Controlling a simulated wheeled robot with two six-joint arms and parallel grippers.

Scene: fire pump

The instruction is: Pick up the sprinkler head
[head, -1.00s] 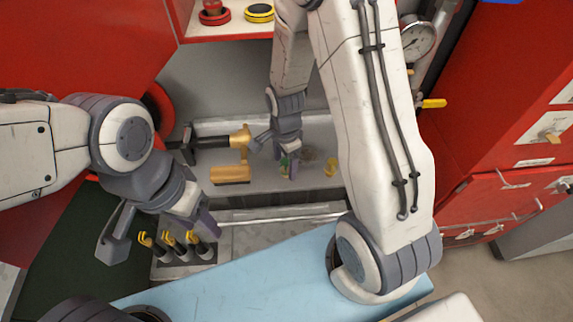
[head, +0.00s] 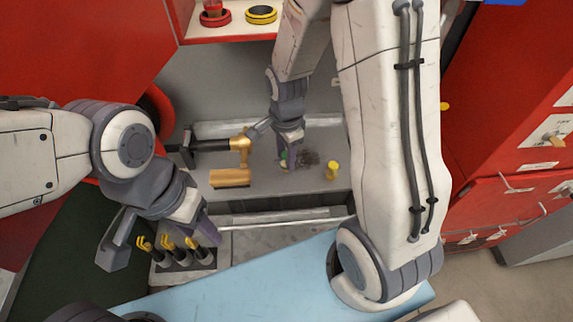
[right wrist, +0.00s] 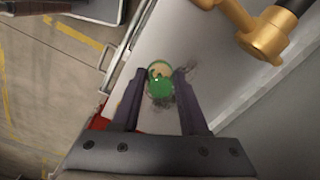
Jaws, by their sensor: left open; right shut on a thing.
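The sprinkler head, a small green and brass piece, sits between the fingers of my right gripper in the right wrist view (right wrist: 159,84). In the head view only a bit of its green (head: 284,156) shows beside the fingers. My right gripper (right wrist: 158,78) is shut on it; in the head view this gripper (head: 288,158) is over the grey shelf (head: 290,183), and I cannot tell how high. My left gripper (head: 162,248) is open and empty, its fingers spread around the black and yellow-handled items.
A brass nozzle with a black body (head: 240,150) lies left of my right gripper. A small yellow piece (head: 331,171) stands to its right. Several yellow-topped black items (head: 170,256) stand in a front tray. A dark patch (head: 309,159) marks the shelf.

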